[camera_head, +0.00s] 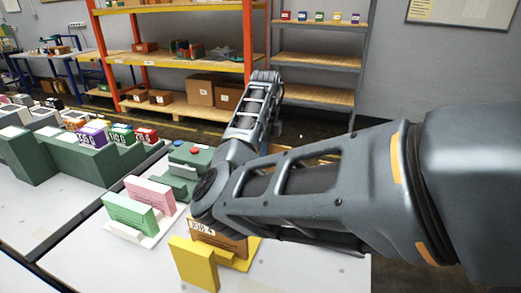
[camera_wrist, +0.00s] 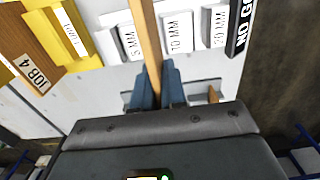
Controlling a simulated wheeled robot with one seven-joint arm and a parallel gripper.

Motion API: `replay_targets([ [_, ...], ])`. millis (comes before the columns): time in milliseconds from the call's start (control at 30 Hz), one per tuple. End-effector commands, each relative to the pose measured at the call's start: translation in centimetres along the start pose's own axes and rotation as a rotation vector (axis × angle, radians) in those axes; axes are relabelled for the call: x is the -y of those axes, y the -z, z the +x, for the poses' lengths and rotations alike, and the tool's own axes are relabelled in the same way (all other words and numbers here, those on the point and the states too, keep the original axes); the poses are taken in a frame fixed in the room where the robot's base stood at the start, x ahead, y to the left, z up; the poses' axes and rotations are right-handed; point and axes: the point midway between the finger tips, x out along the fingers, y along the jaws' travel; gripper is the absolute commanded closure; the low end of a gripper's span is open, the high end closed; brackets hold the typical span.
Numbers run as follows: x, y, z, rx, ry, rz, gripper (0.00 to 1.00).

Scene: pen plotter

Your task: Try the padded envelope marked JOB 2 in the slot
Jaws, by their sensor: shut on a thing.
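In the wrist view, my gripper (camera_wrist: 160,88) has its two blue fingers shut on a thin tan piece (camera_wrist: 144,35), seen edge-on. No marking shows on it, so I cannot tell whether it is the JOB 2 envelope. It stretches up the picture between white blocks labelled 5 MM (camera_wrist: 129,42) and 10 MM (camera_wrist: 178,32); whether it is inside a slot or above it I cannot tell. A white block marked 20 MM (camera_wrist: 216,26) and a black NO GO block (camera_wrist: 241,28) stand to the right. In the head view my arm hides the gripper's fingers and this piece.
A brown piece marked JOB 4 (camera_head: 233,243) stands in a yellow holder (camera_head: 192,265). Pink (camera_head: 150,192) and green (camera_head: 129,214) pieces stand left of my arm. A dark green stepped stand (camera_head: 85,160) holds several coloured blocks. Shelves stand at the back.

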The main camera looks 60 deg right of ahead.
Motion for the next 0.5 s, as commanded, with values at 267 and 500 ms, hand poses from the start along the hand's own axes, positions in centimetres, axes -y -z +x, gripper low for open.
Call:
replay_targets([
  [267,-0.1,0.0,1.9,0.0,-0.001,0.0,1.0],
  [500,-0.1,0.0,3.9,0.0,-0.002,0.0,1.0],
])
